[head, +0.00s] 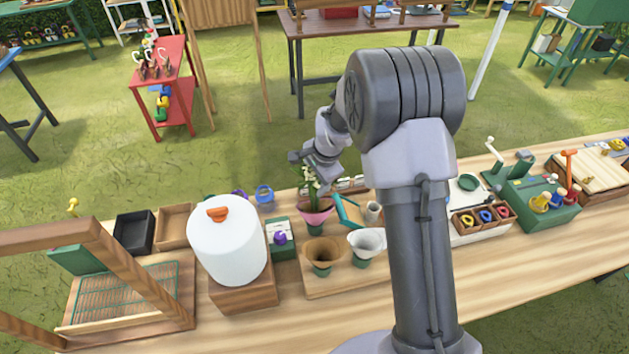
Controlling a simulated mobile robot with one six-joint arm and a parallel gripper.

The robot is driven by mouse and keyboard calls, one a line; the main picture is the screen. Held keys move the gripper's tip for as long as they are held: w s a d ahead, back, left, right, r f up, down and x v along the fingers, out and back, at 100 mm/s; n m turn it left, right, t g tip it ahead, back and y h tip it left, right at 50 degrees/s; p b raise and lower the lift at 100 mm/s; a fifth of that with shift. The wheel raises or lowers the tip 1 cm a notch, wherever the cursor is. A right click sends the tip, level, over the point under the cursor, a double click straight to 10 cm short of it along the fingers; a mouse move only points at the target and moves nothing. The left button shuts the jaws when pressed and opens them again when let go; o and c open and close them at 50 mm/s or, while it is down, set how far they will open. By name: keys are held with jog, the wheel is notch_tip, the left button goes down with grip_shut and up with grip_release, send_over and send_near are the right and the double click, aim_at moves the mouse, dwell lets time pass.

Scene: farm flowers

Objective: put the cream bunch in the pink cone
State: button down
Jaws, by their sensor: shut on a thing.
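The cream bunch (309,178), small pale flowers with long green leaves, hangs under my gripper (310,168) in the head view. My gripper is shut on it. The pink cone (316,216) stands upright on a dark green base directly below the bunch. The leaves reach down to the cone's rim; I cannot tell whether the stem ends are inside the cone or behind its rim. My arm hides part of the bench to the right.
A brown cone (322,252) and a white cone (367,243) stand close in front on a wooden board. A large white canister (228,243) stands to the left. A teal-framed item (348,210) and a small pale cup (373,210) are just right of the pink cone.

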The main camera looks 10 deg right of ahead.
jog(key=shift+s+f, duration=0.1)
jog(key=shift+f, duration=0.05)
jog(key=shift+c, duration=2.3)
grip_release()
jog(key=s+r+n+p, duration=0.1)
jog(key=s+r, duration=0.3)
jog(key=r, duration=0.3)
jog(key=s+a+r+n+t, duration=0.1)
jog(key=s+r, duration=0.3)
jog(key=r, duration=0.4)
jog(key=s+r+n+p, duration=0.1)
jog(key=s+r, duration=0.3)
jog(key=r, duration=0.3)
jog(key=s+a+r+n, duration=0.1)
jog(key=s+r+n, duration=0.1)
jog(key=s, duration=0.8)
jog(key=s+a+r+n+t, duration=0.1)
jog(key=s+n, duration=0.3)
jog(key=s, duration=0.6)
jog(key=shift+s+a+r+y, duration=0.3)
jog(key=shift+a+r, duration=0.15)
jog(key=shift+r, duration=0.15)
